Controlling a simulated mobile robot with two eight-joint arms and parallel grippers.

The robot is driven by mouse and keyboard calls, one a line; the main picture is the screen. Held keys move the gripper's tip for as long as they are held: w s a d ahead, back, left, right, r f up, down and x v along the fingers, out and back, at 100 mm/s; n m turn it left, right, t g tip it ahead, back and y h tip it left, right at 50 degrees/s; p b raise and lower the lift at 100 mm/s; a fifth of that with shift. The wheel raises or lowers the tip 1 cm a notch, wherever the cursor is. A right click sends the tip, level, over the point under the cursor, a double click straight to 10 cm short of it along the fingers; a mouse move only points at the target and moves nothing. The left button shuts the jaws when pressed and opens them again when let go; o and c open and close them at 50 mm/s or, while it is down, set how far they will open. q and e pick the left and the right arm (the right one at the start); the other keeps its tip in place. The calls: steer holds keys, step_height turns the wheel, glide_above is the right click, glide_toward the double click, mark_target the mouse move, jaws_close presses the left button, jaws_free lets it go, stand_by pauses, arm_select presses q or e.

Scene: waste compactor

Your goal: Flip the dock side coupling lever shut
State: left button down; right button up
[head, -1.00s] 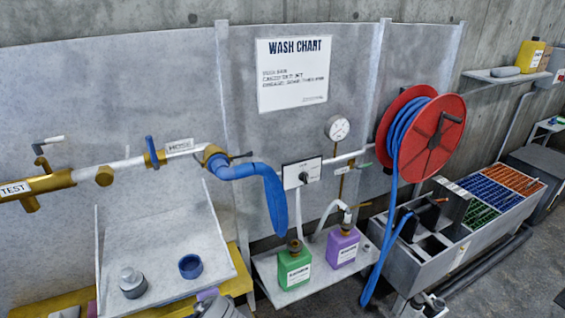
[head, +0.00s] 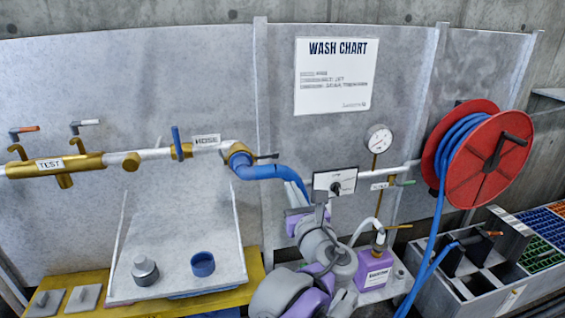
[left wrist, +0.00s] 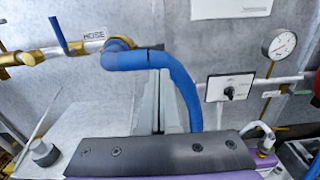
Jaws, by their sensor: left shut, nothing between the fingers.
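A brass coupling (head: 240,158) joins the pipe labelled as the hose line to a blue hose (head: 272,171). A thin dark lever (head: 266,156) sticks out to the right from this coupling. In the left wrist view the coupling (left wrist: 118,50) is at upper left, with the hose (left wrist: 175,75) bending down from it. My left gripper (head: 319,198) is shut and empty, to the right of and below the lever, apart from it in the picture. Its fingers (left wrist: 165,100) point up towards the hose in the left wrist view. My right gripper is not in view.
A gauge (head: 379,138) and a switch panel (head: 335,182) are right of the hose. A red hose reel (head: 487,160) stands farther right. A sloped grey tray (head: 180,255) holds a blue cup (head: 203,264). A purple canister (head: 374,270) is beside my left arm.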

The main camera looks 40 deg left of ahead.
mark_target(278, 155)
arm_select(q)
steer(key=x, duration=1.4)
steer(key=shift+w+n+g+y+p, duration=0.15)
steer(key=shift+n+g+y+p, duration=0.15)
steer(key=shift+g, duration=0.1)
steer(key=shift+w+a+n+g+y, duration=0.1)
steer(key=shift+w+n+g+y, duration=0.4)
steer(key=shift+g, duration=0.3)
steer(key=n+g, duration=0.1)
steer(key=n+g+y+p, duration=0.1)
steer(key=shift+w+a+g, duration=0.3)
steer(key=shift+w, duration=0.05)
steer(key=a+n+g+p, duration=0.1)
steer(key=g, duration=0.1)
steer(key=w+a+n+g+y+p, duration=0.1)
steer(key=a+n+g, duration=0.1)
steer(key=g, duration=0.1)
steer(key=w+a+n+g+p, duration=0.1)
steer(key=n+g, duration=0.1)
steer(key=g, duration=0.1)
steer(key=shift+w+a+f+p, duration=0.1)
steer(key=shift+w+a+p, duration=0.1)
steer(key=shift+a+p, duration=0.15)
steer(key=shift+d, duration=0.15)
